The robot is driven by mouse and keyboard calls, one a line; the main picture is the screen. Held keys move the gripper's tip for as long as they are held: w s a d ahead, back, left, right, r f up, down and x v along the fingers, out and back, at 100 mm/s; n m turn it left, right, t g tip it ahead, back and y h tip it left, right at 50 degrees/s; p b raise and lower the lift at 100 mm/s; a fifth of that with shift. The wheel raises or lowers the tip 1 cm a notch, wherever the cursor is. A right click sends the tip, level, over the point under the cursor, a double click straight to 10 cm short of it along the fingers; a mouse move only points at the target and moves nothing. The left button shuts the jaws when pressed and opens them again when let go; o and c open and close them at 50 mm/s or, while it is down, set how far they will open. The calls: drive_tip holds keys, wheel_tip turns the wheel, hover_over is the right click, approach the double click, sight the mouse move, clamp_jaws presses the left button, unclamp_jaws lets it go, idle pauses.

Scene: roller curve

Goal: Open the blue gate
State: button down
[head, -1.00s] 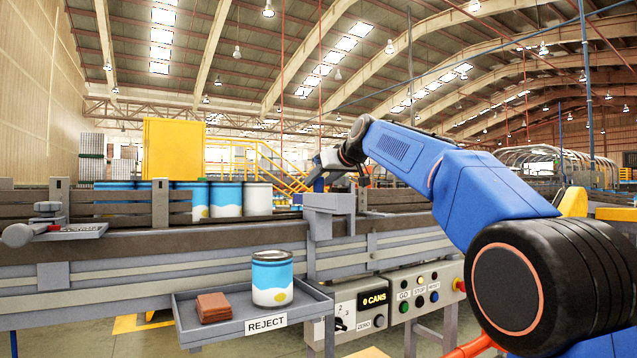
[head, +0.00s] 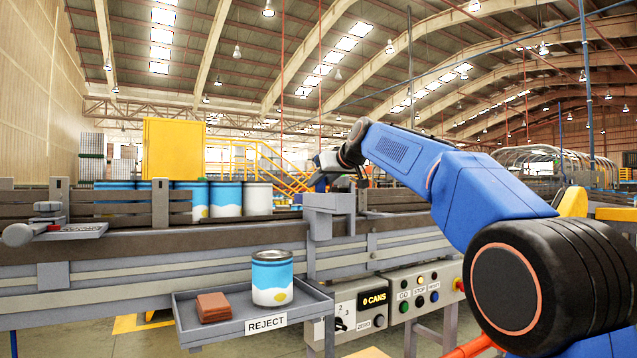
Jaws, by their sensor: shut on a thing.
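My gripper (head: 324,162) is at the far side of the conveyor, just above and behind the grey metal box on the near rail. It is small in the picture, and its fingertips are partly hidden. It is shut on a small blue part at its tip, which I take to be the blue gate (head: 320,183). Most of the gate is hidden behind the grey box, so its angle cannot be told.
Several blue-and-white cans (head: 225,200) stand in a row on the conveyor to the left. A reject tray (head: 205,338) in front holds one can (head: 272,277) and a brown block (head: 213,307). A control panel (head: 388,303) reads 0 CANS. The grey box (head: 329,204) rises beside my gripper.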

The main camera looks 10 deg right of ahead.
drive_tip(key=s+d, duration=0.1)
drive_tip(key=s, duration=0.2)
drive_tip(key=s+d, duration=0.1)
drive_tip(key=s, duration=0.2)
drive_tip(key=s+d, duration=0.1)
drive_tip(key=s, duration=0.2)
drive_tip(key=shift+s+d, duration=0.1)
drive_tip(key=shift+s, duration=0.25)
drive_tip(key=c, duration=1.4)
unclamp_jaws()
drive_tip(key=shift+s, duration=0.1)
drive_tip(key=v, duration=1.7)
drive_tip(key=shift+s, duration=0.2)
drive_tip(key=s+f+m+g+h, duration=0.1)
drive_tip(key=s+f+g, duration=0.1)
drive_tip(key=s+f, duration=0.8)
drive_tip(key=s+f+m+g+h, duration=0.1)
drive_tip(key=s+f+g, duration=0.2)
drive_tip(key=s+f, duration=0.7)
drive_tip(key=s+a+f+m+g+h, duration=0.1)
drive_tip(key=s+f, duration=0.9)
drive_tip(key=f, duration=2.7)
drive_tip(key=shift+f+m+g+h, duration=0.3)
drive_tip(key=shift+g+h, duration=0.3)
drive_tip(key=shift+g, duration=0.4)
